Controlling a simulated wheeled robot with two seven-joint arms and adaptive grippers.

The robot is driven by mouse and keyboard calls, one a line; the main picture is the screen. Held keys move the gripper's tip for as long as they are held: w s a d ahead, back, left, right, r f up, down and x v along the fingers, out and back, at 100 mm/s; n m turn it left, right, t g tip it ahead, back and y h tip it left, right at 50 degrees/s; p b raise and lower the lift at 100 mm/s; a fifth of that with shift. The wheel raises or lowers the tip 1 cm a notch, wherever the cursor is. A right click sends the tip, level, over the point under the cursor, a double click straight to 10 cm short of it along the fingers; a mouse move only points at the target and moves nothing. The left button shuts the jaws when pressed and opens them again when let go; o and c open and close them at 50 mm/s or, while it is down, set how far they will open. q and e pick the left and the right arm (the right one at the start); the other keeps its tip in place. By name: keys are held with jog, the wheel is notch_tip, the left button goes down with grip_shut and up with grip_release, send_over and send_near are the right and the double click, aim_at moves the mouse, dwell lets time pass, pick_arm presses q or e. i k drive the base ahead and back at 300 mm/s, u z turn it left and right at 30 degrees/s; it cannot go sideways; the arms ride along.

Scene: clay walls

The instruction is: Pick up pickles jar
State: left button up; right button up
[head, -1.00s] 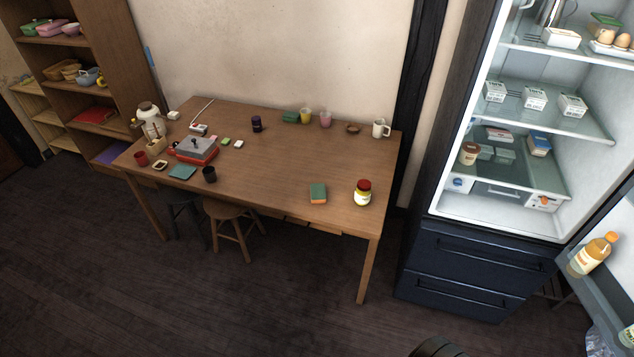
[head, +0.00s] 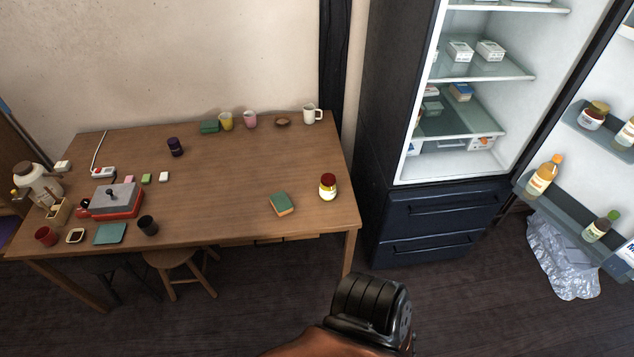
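A small jar with a red lid and a yellow-white label (head: 328,187) stands upright on the right part of the wooden table (head: 235,190), near its front right corner. The label is too small to read, so I cannot tell for sure that it is the pickles jar. Another jar with a dark lid and white label (head: 592,116) stands on a shelf of the open fridge door. Neither of my grippers is in view. Only a black and orange-brown part of my arm shows at the bottom.
A green and orange sponge-like block (head: 280,204) lies left of the red-lidded jar. A white mug (head: 312,114) stands behind. The fridge (head: 440,205) stands open at the right. A stool (head: 175,262) is under the table. A crumpled clear bag (head: 562,262) lies on the floor.

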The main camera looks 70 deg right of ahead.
aim_at(328, 184)
jog(key=z, duration=0.4)
jog(key=i, duration=0.75)
jog(key=z, duration=0.75)
